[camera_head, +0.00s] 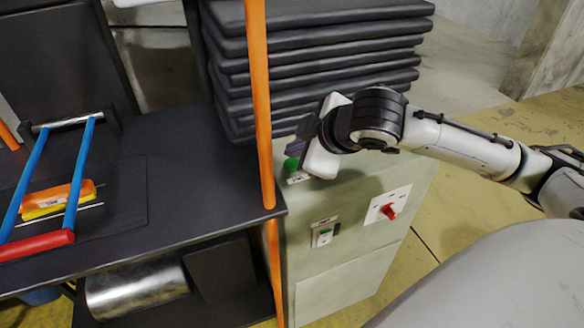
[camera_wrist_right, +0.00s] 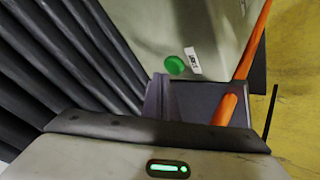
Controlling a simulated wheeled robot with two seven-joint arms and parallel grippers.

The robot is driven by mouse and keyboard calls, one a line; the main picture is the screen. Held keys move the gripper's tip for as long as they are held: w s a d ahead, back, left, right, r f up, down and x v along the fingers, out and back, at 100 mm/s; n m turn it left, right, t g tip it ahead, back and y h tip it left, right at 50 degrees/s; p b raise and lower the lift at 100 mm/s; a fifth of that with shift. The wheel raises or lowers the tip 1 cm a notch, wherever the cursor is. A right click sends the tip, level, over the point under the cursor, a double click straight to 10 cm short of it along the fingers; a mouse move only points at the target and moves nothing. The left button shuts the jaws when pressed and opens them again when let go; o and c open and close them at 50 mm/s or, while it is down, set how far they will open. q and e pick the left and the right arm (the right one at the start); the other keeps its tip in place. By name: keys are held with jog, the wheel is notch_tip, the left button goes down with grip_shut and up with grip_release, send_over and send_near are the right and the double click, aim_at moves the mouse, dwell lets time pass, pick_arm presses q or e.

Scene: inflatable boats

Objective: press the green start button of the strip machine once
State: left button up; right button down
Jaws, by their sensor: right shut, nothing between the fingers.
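The strip machine is a pale green-grey cabinet (camera_head: 345,275) right of the dark bench, and its wall also shows in the right wrist view (camera_wrist_right: 205,25). Its round green start button (camera_head: 291,164) is on top near the left edge. In the right wrist view the green button (camera_wrist_right: 175,65) is unobstructed, beside a small white label (camera_wrist_right: 193,62). My right gripper (camera_head: 295,147) is shut and empty, just above and beside the button in the head view. Its dark fingers (camera_wrist_right: 165,98) show below the button in the wrist view. I cannot tell whether they touch it. My left gripper is out of view.
An orange post (camera_head: 259,100) rises just left of the button. A stack of dark slabs (camera_head: 320,70) stands behind it. The cabinet front has a red knob (camera_head: 388,211) and a small green switch (camera_head: 325,233). A blue-railed frame (camera_head: 80,175) lies on the bench (camera_head: 190,180).

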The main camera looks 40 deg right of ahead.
dwell(0.9)
dwell(0.9)
jog(key=shift+f, duration=0.15)
jog(key=shift+f, duration=0.25)
jog(key=shift+f, duration=0.5)
dwell(0.8)
jog(key=shift+r, duration=0.1)
jog(key=shift+r+p, duration=0.8)
jog(key=shift+p, duration=0.35)
